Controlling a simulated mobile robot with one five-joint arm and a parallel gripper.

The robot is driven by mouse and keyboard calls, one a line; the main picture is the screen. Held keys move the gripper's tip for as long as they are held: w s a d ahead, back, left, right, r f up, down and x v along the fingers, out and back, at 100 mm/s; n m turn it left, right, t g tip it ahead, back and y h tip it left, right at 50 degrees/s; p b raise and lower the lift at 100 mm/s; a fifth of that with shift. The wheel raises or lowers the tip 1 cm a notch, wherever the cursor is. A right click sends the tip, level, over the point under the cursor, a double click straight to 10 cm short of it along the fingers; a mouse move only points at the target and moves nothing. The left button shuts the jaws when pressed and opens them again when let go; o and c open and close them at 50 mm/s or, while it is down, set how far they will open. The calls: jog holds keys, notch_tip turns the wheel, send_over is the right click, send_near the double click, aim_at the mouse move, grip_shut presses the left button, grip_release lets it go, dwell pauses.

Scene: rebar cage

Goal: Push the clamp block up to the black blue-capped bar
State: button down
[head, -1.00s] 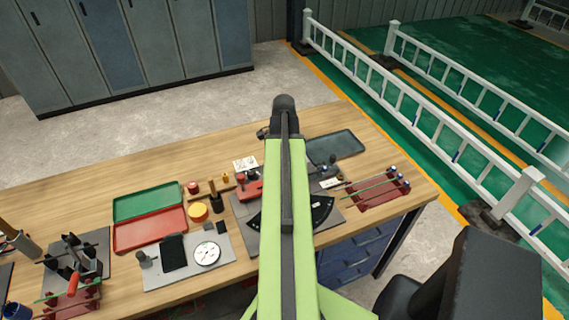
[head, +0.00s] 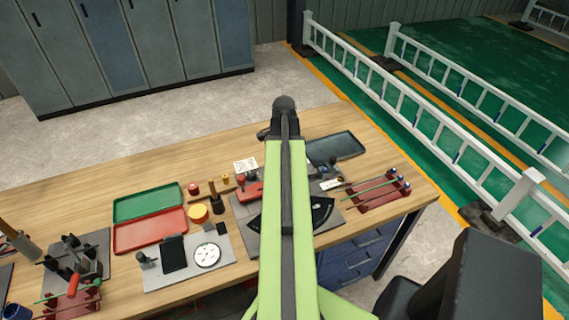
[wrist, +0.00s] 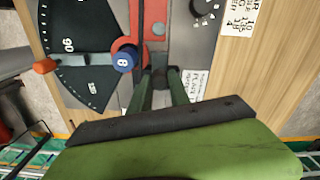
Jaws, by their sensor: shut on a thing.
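My gripper (wrist: 159,84) points down at the bending plate in the wrist view, its two green fingers close together. It is shut on a small dark piece (wrist: 159,72), perhaps part of the clamp block; its outline is mostly hidden by the fingers. Just beyond are a red part (wrist: 160,12) and a grey round boss (wrist: 158,29). A black bar (wrist: 141,22) runs along the red part's left side. A blue numbered cap (wrist: 123,60) in a red collar lies left of the fingers. I cannot tell whether block and bar touch. In the head view my arm hides the gripper.
A black angle dial (wrist: 80,35) with an orange-tipped pointer (wrist: 45,66) lies left of the gripper. A dark knob (wrist: 200,8) stands right. In the head view, a red rack (head: 380,195) holds bars at right; red (head: 150,231) and green trays (head: 148,202) lie left.

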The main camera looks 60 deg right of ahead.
dwell(0.5)
jog(key=shift+s+a, duration=0.65)
jog(key=shift+s, duration=0.15)
jog(key=c, duration=1.2)
grip_release()
jog(key=shift+d, duration=0.1)
notch_tip(320, 180, up, 17)
jog(key=p, duration=1.7)
jog(key=shift+r, duration=0.2)
